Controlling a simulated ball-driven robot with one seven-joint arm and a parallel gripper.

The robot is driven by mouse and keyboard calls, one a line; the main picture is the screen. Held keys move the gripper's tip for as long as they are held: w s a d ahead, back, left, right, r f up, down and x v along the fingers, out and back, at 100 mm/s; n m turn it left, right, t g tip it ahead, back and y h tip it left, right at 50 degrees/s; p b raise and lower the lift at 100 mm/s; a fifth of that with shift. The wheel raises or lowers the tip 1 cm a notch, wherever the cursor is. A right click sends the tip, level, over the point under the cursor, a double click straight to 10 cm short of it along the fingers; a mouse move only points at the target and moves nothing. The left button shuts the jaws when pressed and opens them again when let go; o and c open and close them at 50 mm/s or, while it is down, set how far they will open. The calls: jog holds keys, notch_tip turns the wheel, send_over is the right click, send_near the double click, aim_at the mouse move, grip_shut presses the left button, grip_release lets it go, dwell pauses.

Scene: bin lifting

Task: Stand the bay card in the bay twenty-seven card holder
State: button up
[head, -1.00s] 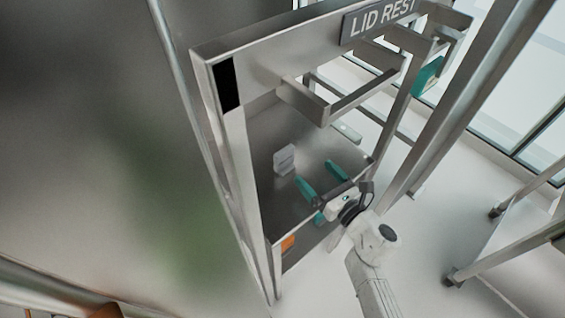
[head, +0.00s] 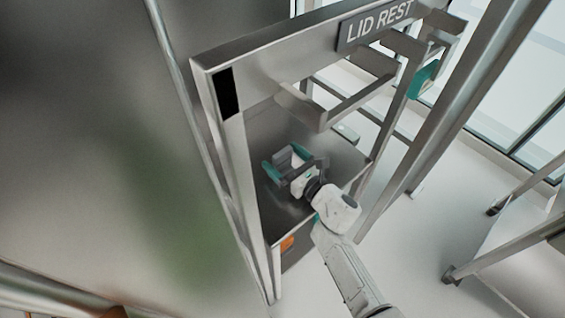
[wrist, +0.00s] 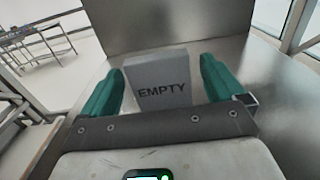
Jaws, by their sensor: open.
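A grey upright card marked EMPTY (wrist: 158,80) stands on the metal shelf in the wrist view, between my gripper's two teal fingers with a gap on each side. In the head view, my gripper (head: 285,161) is over the shelf inside the frame, open around a pale piece, which I take to be the card (head: 297,160) partly hidden by the fingers. Whether the card sits in a base cannot be seen. I cannot make out a holder marked twenty-seven.
The metal shelf (head: 335,158) lies under a frame with a LID REST sign (head: 379,24) and projecting bars (head: 345,103). A post (head: 455,110) stands to the right. A large metal wall fills the left.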

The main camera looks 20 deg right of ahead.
jog(key=shift+w+a, duration=0.15)
jog(key=shift+w, duration=0.3)
jog(key=c, duration=1.2)
jog(key=shift+r, duration=0.1)
